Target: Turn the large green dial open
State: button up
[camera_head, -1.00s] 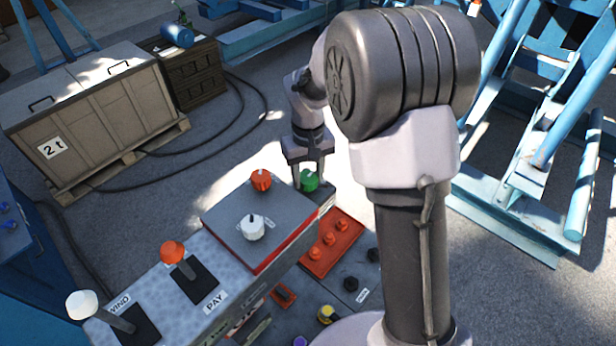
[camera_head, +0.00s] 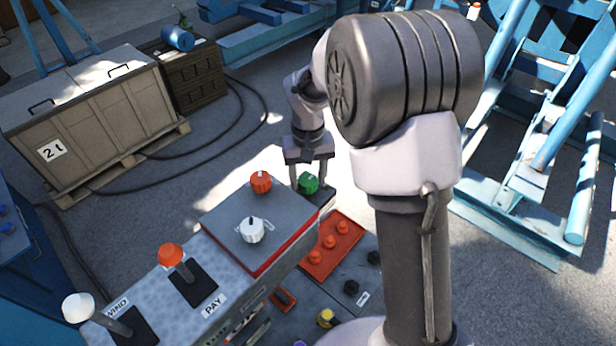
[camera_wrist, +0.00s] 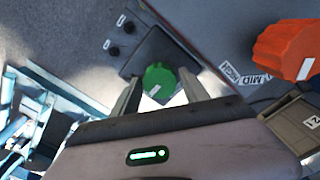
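The green dial (camera_head: 309,184) sits at the far right end of the control console. It also shows in the wrist view (camera_wrist: 160,79), with a pale mark on its lower side. My gripper (camera_head: 308,179) points down over it. In the wrist view its two fingers (camera_wrist: 159,78) are apart, one on each side of the dial, with a visible gap on both sides. The gripper is open and holds nothing. I cannot tell exactly how far down the fingertips reach beside the dial.
An orange dial (camera_head: 261,182) stands close left of the green one, and a white dial (camera_head: 252,231) is nearer. Two levers, one orange-topped (camera_head: 171,255) and one white-topped (camera_head: 78,307), rise at the console's near end. A red panel (camera_head: 332,246) lies to the right, lower down.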

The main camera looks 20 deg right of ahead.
aim_at(308, 180)
jog(key=shift+o, duration=0.7)
notch_tip(308, 180, up, 17)
jog(key=p, duration=0.3)
jog(key=shift+r, duration=0.2)
jog(key=shift+r, duration=0.1)
